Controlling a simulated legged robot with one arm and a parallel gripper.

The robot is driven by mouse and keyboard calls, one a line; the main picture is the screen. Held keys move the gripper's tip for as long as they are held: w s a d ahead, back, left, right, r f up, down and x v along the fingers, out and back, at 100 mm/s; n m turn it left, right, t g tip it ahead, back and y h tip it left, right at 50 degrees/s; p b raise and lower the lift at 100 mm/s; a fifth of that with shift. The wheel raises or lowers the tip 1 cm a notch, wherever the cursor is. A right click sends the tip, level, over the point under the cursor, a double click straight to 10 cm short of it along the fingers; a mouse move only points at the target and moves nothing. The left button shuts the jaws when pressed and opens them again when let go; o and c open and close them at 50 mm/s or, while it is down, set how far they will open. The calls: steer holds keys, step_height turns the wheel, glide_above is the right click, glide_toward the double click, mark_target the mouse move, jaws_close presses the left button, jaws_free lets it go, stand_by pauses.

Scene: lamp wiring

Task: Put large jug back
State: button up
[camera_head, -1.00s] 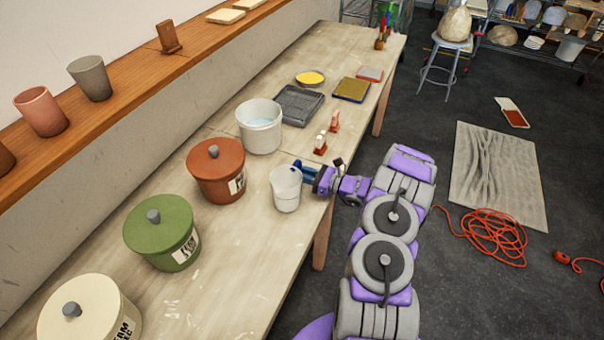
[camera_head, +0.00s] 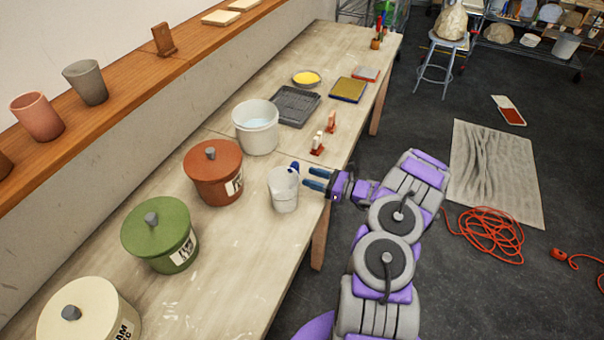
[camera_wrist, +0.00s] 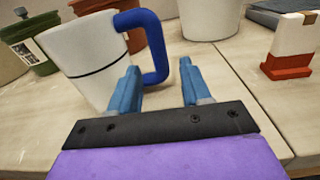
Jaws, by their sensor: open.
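The large jug is a white cup-like vessel (camera_head: 284,191) with a blue handle (camera_head: 294,168). It stands upright on the table near its front edge. In the wrist view the jug (camera_wrist: 88,62) is at the upper left, with its blue handle (camera_wrist: 152,45) pointing right, just beyond my fingers. My gripper (camera_head: 312,179) is open, with its blue fingers pointing at the jug from the right. In the wrist view the gripper (camera_wrist: 158,85) is empty, and a gap shows between its fingers and the handle.
A white bucket of liquid (camera_head: 256,128), a red-brown lidded pot (camera_head: 212,177), a green lidded pot (camera_head: 160,238) and a cream lidded pot (camera_head: 88,318) stand along the table (camera_head: 235,285). Orange cord (camera_head: 490,238) lies on the floor.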

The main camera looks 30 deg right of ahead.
steer(key=v, duration=0.6)
steer(key=shift+s+d+p, duration=0.2)
steer(key=shift+s+p, duration=0.15)
steer(key=shift+d, duration=0.1)
steer(key=shift+s, duration=0.1)
